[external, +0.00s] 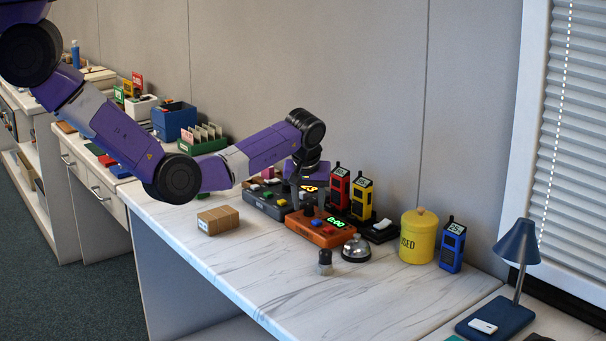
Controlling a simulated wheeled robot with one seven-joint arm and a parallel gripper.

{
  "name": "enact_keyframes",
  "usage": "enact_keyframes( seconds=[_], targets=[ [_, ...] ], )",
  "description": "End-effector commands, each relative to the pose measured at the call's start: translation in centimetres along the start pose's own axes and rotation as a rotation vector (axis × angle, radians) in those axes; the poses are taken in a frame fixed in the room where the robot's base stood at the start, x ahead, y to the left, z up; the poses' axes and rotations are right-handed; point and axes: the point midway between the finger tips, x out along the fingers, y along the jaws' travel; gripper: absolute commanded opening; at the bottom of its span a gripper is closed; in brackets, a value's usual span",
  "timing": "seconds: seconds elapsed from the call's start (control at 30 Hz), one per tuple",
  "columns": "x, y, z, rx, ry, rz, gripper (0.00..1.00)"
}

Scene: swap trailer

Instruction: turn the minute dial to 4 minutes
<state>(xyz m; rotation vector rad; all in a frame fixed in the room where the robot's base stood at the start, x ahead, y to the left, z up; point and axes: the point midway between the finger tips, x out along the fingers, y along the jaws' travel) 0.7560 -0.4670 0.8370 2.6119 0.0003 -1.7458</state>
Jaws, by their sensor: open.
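An orange timer box (319,230) sits on the marble-topped counter. Its green display (336,222) reads 0:00, and blue and red buttons show on its front. A dark knob, which looks like the minute dial (309,211), stands at the box's back left; its marks are too small to read. My gripper (300,198) is open and points down, just above and behind the box's left end, close to the dial. The fingertips are small and dark here, so I cannot tell whether they touch the dial or are around it.
A dark grey button box (265,203) stands left of the timer. Red (338,190) and yellow (361,198) radios stand behind it. A bell (355,249), a small dark stamp (325,262), a yellow canister (418,237) and a wooden block (218,220) are nearby. The front counter is clear.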

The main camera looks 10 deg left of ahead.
Motion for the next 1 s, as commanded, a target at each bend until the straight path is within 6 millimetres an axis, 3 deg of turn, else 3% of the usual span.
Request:
enact_keyframes(
  seconds=[0.3, 0.53, 1.0],
  targets=[
    [0.28, 0.0, -0.01, 0.0, 0.0, 0.0, 0.44],
    [0.26, 0.0, -0.02, 0.0, 0.0, 0.0, 0.0],
    [0.03, -0.23, -0.19, 0.082, 0.0, 0.033, 0.0]
  ],
)
